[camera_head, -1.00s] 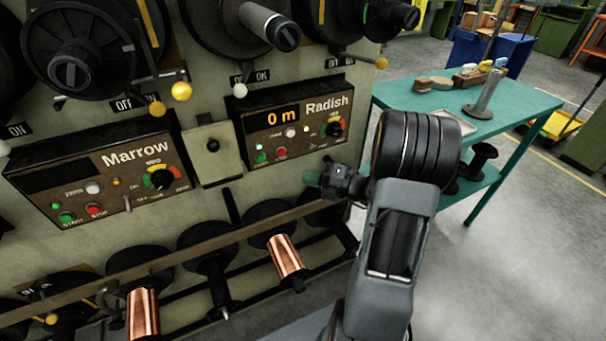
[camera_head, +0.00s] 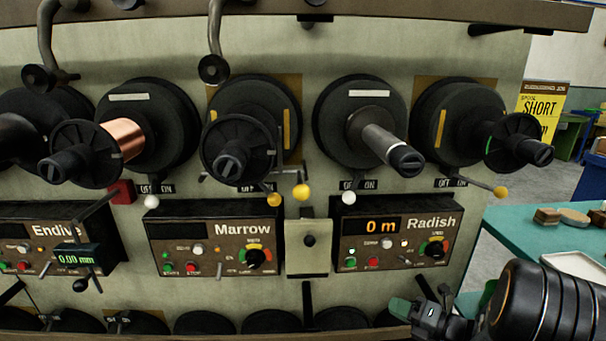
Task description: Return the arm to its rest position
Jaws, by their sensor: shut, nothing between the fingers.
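My arm enters at the bottom right of the head view, in front of the teal table and the lower edge of the machine. My gripper (camera_head: 408,308) is at its left end, just below the Radish panel (camera_head: 394,243). Its short green-tipped fingers point left toward the machine front, and they look shut with nothing held. The lower part of my arm is cut off by the frame. I cannot tell whether the gripper touches the machine.
The winding machine fills the view, with projecting spindles, a copper spool (camera_head: 122,138) and lever knobs. The Marrow panel (camera_head: 214,245) and Endive panel (camera_head: 52,250) are left. A teal table (camera_head: 505,232) with a tray stands right. A yellow sign (camera_head: 541,104) is behind.

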